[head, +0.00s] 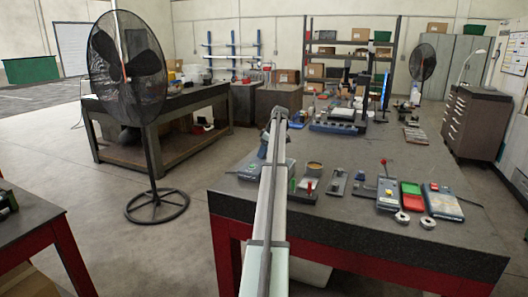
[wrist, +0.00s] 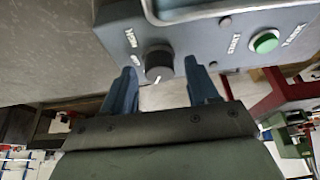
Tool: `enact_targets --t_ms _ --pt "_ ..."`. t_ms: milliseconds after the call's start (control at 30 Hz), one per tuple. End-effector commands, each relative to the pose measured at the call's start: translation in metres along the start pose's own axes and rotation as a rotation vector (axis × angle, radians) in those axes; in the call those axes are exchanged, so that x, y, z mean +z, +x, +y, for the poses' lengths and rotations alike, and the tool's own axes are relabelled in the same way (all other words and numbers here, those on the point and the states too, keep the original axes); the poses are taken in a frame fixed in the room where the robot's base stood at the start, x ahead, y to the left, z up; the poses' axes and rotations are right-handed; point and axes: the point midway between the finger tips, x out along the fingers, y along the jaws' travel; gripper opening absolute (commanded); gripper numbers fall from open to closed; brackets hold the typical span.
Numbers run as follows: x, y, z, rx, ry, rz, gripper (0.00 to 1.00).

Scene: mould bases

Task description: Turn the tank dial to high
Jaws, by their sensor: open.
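In the wrist view the tank (wrist: 205,35) is a blue-grey box whose front panel appears upside down. Its black dial (wrist: 158,64) is a round knob with a small pale mark near its lower edge. "HIGH" lettering stands at the knob's upper left, with another short label beside it. My gripper (wrist: 160,70) is open, its two blue fingers apart on either side of the dial. I cannot tell whether either finger touches it.
A green button (wrist: 264,41) sits on the same panel, right of the dial in the wrist view. The dark workbench (head: 350,220) holds several small devices right of my arm, including a red tray (head: 411,203). A standing fan (head: 128,65) is at the left.

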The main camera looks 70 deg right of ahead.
Motion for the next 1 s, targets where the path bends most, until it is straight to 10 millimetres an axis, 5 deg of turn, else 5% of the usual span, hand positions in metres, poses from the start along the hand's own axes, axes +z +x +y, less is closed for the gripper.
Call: enact_targets --t_ms 200,733,1000 --pt "-0.0002 -0.0001 0.0000 0.000 0.000 0.000 0.57" --pt "-0.0002 -0.0004 0.0000 0.000 0.000 0.000 0.06" --pt "-0.0001 -0.0005 -0.0008 0.010 0.024 0.000 0.05"
